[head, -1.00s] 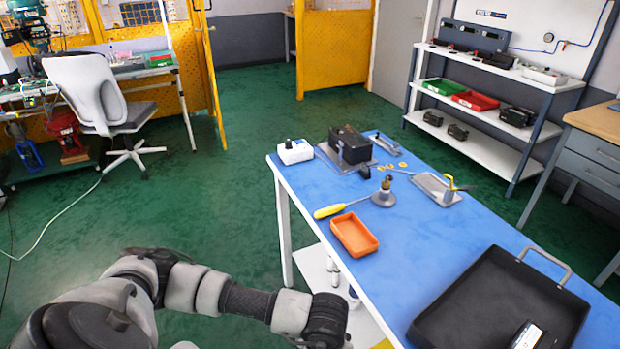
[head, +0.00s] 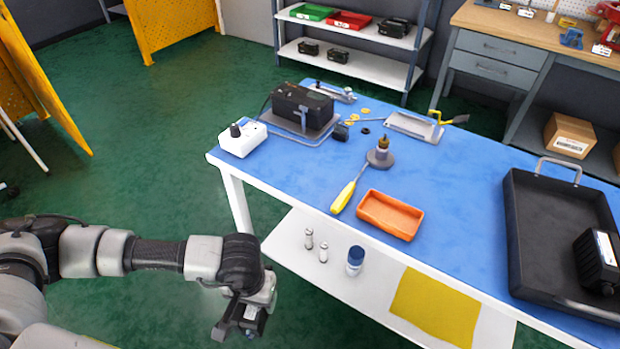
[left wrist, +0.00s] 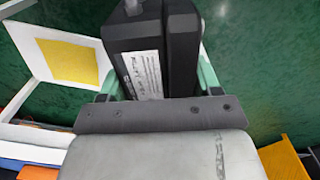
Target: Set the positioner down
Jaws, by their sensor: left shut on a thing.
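My left gripper (head: 240,320) hangs off the near left side of the blue-topped table, over the green floor. In the left wrist view its pale green fingers (left wrist: 157,80) are shut on a black positioner (left wrist: 181,55), a boxy unit with a printed white label. Only a small part of the held unit shows in the head view. Another black boxy unit (head: 599,262) with a white label lies in the black tray (head: 530,225) at the right. A black box (head: 302,104) sits on a grey stand at the table's far left. My right gripper is not in view.
The white lower shelf (head: 345,285) holds small bottles and a yellow cloth (head: 436,306).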

